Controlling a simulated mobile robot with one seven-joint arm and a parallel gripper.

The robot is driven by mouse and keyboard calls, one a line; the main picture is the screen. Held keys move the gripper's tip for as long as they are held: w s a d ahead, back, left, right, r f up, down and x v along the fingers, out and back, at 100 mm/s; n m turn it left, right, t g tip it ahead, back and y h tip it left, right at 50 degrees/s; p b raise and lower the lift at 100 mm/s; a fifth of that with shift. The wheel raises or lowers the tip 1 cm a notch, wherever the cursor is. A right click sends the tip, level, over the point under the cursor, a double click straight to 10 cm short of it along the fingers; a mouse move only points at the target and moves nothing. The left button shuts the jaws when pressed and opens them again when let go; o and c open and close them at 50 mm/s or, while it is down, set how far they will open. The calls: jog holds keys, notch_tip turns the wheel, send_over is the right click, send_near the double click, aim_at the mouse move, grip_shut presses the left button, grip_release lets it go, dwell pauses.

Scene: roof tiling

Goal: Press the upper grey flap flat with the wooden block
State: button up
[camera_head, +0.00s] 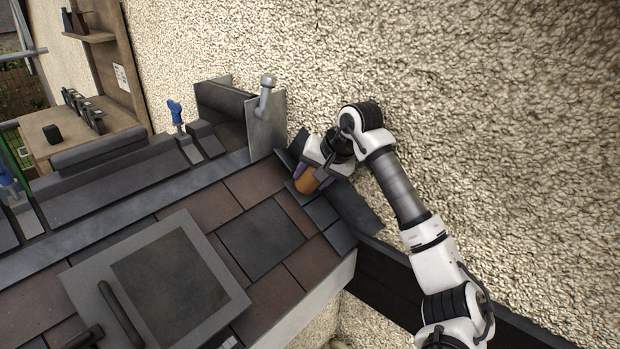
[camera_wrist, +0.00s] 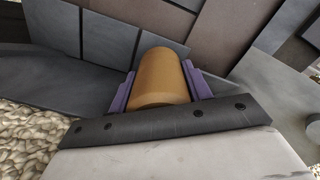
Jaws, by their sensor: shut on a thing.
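My gripper (camera_head: 308,176) is shut on the brown wooden block (camera_head: 307,183). In the wrist view the rounded block (camera_wrist: 160,76) sits between my two purple fingers. The block is low over the grey pieces at the roof's wall-side edge; I cannot tell whether it touches them. One grey flap (camera_head: 355,208) slants beside the wall below my gripper. Another dark grey piece (camera_head: 287,160) shows above it, largely hidden by my gripper and wrist. In the wrist view grey sheet shows left (camera_wrist: 60,74) and right (camera_wrist: 272,86) of the block.
Brown and grey tiles (camera_head: 262,236) cover the slope. A framed roof window (camera_head: 165,280) lies at lower left. An upright grey plate (camera_head: 266,125) stands at the ridge near my wrist. The rough wall (camera_head: 460,100) is close on the right. A wooden bench (camera_head: 75,125) stands at upper left.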

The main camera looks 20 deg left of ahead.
jog(key=shift+p+v, duration=0.65)
jog(key=shift+v, duration=2.6)
